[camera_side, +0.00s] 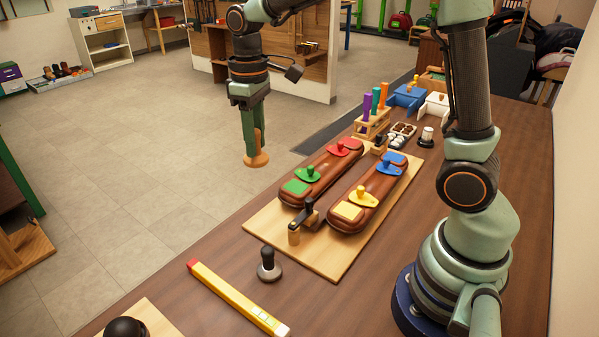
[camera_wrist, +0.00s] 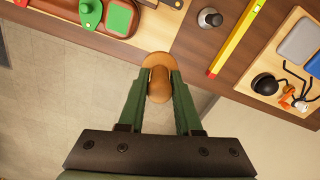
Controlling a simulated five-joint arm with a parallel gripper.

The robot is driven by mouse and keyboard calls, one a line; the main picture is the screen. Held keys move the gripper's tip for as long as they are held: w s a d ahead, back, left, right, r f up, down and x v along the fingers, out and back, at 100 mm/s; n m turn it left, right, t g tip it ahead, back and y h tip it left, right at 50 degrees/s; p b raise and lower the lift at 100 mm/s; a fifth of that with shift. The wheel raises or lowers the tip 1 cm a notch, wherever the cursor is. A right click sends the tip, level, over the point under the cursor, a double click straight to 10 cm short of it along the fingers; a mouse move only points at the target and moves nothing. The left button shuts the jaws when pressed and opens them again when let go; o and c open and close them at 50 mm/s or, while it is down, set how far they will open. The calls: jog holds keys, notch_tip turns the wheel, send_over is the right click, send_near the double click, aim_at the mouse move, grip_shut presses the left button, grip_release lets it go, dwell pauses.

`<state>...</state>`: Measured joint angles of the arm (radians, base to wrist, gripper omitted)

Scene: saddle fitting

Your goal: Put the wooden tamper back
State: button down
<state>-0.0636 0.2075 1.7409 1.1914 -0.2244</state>
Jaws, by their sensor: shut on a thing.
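The wooden tamper (camera_side: 256,158) is light brown with a round, flared base. My gripper (camera_side: 252,130) is shut on it and holds it base down, apart from the table, over the table's far left edge in the side view. In the wrist view the tamper (camera_wrist: 159,78) sits between the two green fingers (camera_wrist: 160,92). A second tamper (camera_side: 268,264) with a black handle and a metal base stands upright on the table; it also shows in the wrist view (camera_wrist: 210,18).
A wooden board (camera_side: 330,262) bears two brown saddle pieces with coloured knobbed plates. A yellow bar (camera_side: 238,298) lies near the front. A rack (camera_side: 372,124) with coloured tools and blue and white bins (camera_side: 408,97) stand at the back. Table around the black-handled tamper is clear.

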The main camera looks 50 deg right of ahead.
jog(key=a+r+n, duration=0.1)
jog(key=a+n, duration=0.1)
jog(key=a, duration=0.7)
notch_tip(320, 180, down, 19)
jog(key=shift+w, duration=0.15)
jog(key=c, duration=0.6)
grip_release()
jog(key=shift+f, duration=0.15)
